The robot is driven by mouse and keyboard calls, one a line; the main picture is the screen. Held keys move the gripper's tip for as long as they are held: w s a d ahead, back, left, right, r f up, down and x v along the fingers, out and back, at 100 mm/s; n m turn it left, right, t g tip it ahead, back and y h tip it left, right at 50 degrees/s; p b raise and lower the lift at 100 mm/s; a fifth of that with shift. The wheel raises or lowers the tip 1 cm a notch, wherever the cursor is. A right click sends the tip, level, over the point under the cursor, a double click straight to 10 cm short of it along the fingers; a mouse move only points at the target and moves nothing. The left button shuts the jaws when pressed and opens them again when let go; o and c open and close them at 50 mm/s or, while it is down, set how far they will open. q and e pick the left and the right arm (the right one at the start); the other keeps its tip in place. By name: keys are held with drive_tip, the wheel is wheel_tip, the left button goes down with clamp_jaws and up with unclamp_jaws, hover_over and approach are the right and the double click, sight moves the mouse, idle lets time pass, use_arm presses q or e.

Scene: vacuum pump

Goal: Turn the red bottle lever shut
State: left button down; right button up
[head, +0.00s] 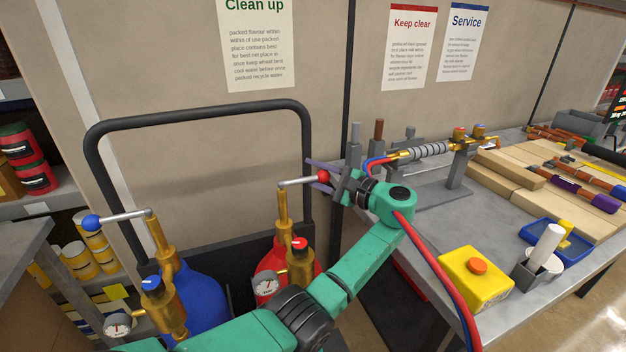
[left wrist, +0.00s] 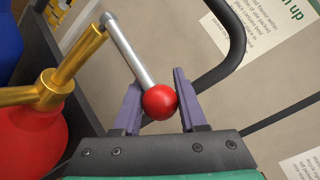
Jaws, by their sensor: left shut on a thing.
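The red bottle (head: 303,262) stands in the cart, with a gold valve, a red knob (head: 299,244) and a gauge (head: 265,283). Its lever (head: 300,182) is a silver rod ending in a red ball, pointing right from the gold stem in the head view. My left gripper (head: 320,175) is shut on the ball end of this lever. In the left wrist view the red ball (left wrist: 159,102) sits between the two purple fingers, with the silver rod (left wrist: 127,48) running up to the gold stem. My right gripper is not in view.
A blue bottle (head: 200,300) with a blue-ball lever (head: 122,218) stands left of the red one. A black cart handle (head: 200,115) arches behind them. A grey table (head: 425,262) on the right carries a yellow box (head: 475,279), boards and tools. Red and blue hoses run near my arm.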

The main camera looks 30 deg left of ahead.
use_arm(q)
drive_tip(key=shift+a+n+g, duration=0.15)
drive_tip(key=shift+n+g, duration=0.15)
drive_tip(key=shift+g, duration=0.1)
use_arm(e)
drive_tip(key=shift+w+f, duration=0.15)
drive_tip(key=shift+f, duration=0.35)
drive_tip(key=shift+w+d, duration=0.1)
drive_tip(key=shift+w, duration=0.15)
use_arm(q)
drive_tip(key=shift+c, duration=2.3)
unclamp_jaws()
drive_tip(key=shift+a, duration=0.1)
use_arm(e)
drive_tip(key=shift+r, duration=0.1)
use_arm(q)
drive_tip(key=d+b, duration=0.5)
drive_tip(key=d, duration=0.9)
drive_tip(key=shift+d, duration=0.3)
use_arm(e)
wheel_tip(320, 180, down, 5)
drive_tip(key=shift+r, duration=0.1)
